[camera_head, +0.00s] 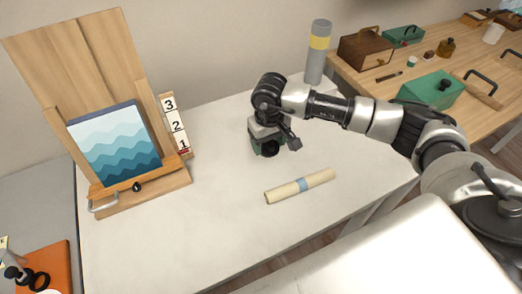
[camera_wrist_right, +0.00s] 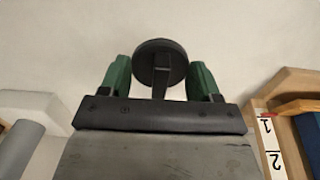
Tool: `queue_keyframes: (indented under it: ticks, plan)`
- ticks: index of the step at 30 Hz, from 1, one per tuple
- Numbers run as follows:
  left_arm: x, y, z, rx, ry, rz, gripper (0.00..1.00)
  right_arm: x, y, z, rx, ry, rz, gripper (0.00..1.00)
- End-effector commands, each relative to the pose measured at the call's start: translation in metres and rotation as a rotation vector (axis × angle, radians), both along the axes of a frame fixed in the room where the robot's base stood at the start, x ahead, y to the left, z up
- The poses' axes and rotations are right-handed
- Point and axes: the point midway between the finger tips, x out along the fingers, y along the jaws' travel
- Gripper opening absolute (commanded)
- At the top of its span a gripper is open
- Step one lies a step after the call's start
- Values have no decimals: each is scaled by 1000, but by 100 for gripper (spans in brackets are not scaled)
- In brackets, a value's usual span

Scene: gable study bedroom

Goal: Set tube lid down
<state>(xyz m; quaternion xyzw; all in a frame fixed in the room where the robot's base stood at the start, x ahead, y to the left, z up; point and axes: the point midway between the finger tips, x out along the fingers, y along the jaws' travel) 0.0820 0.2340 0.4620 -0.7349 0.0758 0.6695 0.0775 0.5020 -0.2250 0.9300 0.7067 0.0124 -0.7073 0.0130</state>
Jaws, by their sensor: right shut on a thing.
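The tube lid is a dark round disc with a short stem, between the green fingers of my right gripper in the right wrist view (camera_wrist_right: 160,62). My right gripper (camera_head: 266,145) is shut on the lid (camera_head: 270,151) over the white table, left of the tube. I cannot tell whether the lid touches the tabletop. The tube (camera_head: 316,62) is a grey upright cylinder with a yellow band at the table's back edge. My left gripper is not in view.
A cream roll with a blue band (camera_head: 300,186) lies on the white table (camera_head: 230,215) in front of the gripper. A wooden easel (camera_head: 155,203) with a wave picture (camera_head: 115,145) and number strip (camera_head: 176,126) stands left. A wooden table (camera_head: 375,68) with boxes is at right.

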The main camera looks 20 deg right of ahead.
Motion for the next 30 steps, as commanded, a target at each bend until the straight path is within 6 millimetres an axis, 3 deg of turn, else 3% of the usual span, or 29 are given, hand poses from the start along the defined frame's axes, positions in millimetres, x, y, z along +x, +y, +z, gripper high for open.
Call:
queue_keyframes:
  ticks: [4, 15, 27, 28, 30]
  plan:
    - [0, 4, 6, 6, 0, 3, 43, 2, 15, -9, 0, 1, -2, 25]
    - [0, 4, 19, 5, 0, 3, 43, 3, 17, -49, -1, 1, -2, 25]
    - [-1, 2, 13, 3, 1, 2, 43, 3, 16, -55, -1, -1, -1, 25]
    - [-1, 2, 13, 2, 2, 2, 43, 3, 16, -55, -1, -1, -2, 64]
    - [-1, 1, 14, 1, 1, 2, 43, 3, 16, -54, -1, -1, -2, 75]
